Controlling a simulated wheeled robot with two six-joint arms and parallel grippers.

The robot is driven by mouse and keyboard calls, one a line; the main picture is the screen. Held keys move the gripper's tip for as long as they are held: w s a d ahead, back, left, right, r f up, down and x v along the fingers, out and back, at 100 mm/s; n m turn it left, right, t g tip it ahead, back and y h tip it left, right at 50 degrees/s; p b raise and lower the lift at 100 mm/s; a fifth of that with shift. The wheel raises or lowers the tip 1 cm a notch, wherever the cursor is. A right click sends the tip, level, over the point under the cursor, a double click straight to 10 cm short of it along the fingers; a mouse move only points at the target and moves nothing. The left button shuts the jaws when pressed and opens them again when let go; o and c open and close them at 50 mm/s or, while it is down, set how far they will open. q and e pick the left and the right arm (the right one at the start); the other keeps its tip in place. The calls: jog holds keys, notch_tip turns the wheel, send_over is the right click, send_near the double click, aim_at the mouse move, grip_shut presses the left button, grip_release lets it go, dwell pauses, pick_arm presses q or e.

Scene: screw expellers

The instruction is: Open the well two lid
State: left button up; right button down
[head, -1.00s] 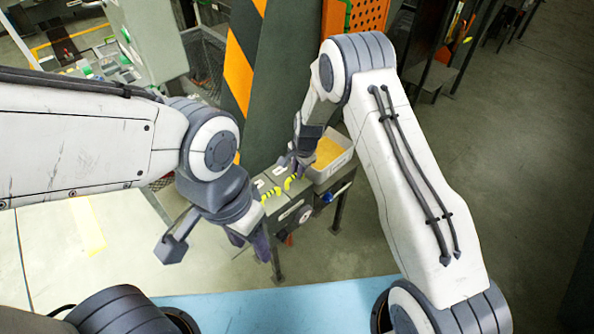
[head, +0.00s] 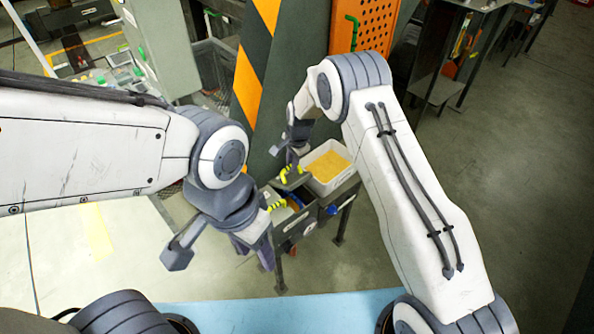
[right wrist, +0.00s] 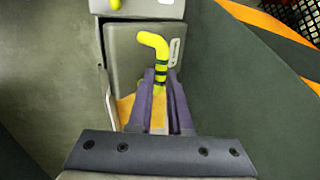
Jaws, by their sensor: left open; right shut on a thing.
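A dark grey box (head: 298,232) with lids stands ahead of me in the head view. One lid (head: 289,180) is tilted up with its yellow handle (head: 286,171), and a dark opening shows beneath it. My right gripper (head: 290,160) is shut on that handle. The right wrist view shows the yellow, black-banded handle (right wrist: 156,52) between the purple fingers, with the flat grey lid (right wrist: 125,65) behind. Another yellow handle (head: 277,205) sits on the box's left side. My left gripper (head: 218,252) is open and empty, beside the box at the left.
A white bin of yellow material (head: 328,165) stands right behind the box. A striped pillar (head: 262,75) and an orange perforated panel (head: 362,25) are behind. A blue surface (head: 290,305) lies in front.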

aim_at(293, 176)
jog(key=shift+w+a, duration=0.4)
jog(key=shift+a, duration=0.05)
dwell(0.3)
jog(key=c, duration=0.8)
grip_release()
jog(key=shift+c, duration=0.2)
jog(key=shift+w+r, duration=0.1)
jog(key=shift+d+r, duration=0.1)
jog(key=shift+r, duration=0.25)
jog(key=b+v, duration=0.1)
jog(key=v, duration=0.8)
jog(key=shift+r, duration=0.35)
